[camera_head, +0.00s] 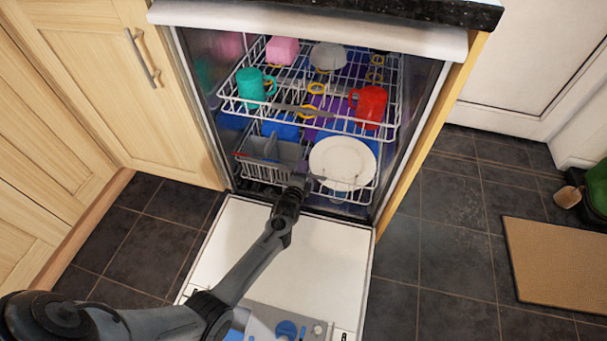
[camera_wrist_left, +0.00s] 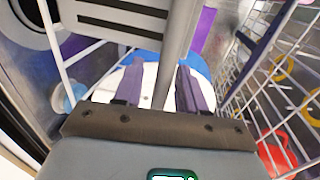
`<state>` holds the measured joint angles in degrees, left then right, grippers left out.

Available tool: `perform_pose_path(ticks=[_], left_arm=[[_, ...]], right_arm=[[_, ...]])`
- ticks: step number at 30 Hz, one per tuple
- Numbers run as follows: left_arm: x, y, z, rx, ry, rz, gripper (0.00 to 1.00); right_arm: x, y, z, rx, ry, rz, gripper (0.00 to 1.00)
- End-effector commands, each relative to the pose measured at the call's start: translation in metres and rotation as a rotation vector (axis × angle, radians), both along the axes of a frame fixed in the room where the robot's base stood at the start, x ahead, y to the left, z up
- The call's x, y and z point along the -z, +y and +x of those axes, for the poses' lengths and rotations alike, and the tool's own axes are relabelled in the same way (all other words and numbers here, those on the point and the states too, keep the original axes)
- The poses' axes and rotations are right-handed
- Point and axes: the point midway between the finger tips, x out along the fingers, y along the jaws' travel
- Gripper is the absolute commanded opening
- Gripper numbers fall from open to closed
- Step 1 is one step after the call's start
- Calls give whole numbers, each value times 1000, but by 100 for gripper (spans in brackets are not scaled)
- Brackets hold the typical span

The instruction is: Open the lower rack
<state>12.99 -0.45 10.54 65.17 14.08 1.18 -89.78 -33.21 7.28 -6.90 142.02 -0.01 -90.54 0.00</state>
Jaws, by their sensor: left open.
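The lower rack (camera_head: 373,184) is a white wire basket low in the open dishwasher. It holds a white plate (camera_head: 342,160) on the right and a grey cutlery basket (camera_head: 272,152) on the left. My left gripper (camera_head: 299,181) is at the rack's front edge, between the basket and the plate. In the left wrist view its two purple-grey fingers (camera_wrist_left: 158,88) are spread apart, with a grey bar and the white plate showing between and beyond them. I cannot tell whether they touch the rack's wire. My right gripper is in neither view.
The dishwasher door (camera_head: 300,247) lies folded down in front, below my left arm. The upper rack (camera_head: 312,112) sits above, holding a teal mug (camera_head: 250,86) and a red mug (camera_head: 370,104).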

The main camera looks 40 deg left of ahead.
Motion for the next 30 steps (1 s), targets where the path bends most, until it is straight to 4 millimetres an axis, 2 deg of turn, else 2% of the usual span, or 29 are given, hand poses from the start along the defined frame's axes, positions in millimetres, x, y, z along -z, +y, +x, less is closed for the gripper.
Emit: perform_pose_path(ticks=[12, 20, 30], left_arm=[[0, 3, 6, 0, 0, 0, 40], [1, 2, 6, 1, 0, 0, 1], [0, 1, 5, 2, 1, -1, 0]], right_arm=[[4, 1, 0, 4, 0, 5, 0], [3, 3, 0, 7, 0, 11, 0], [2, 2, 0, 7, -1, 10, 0]])
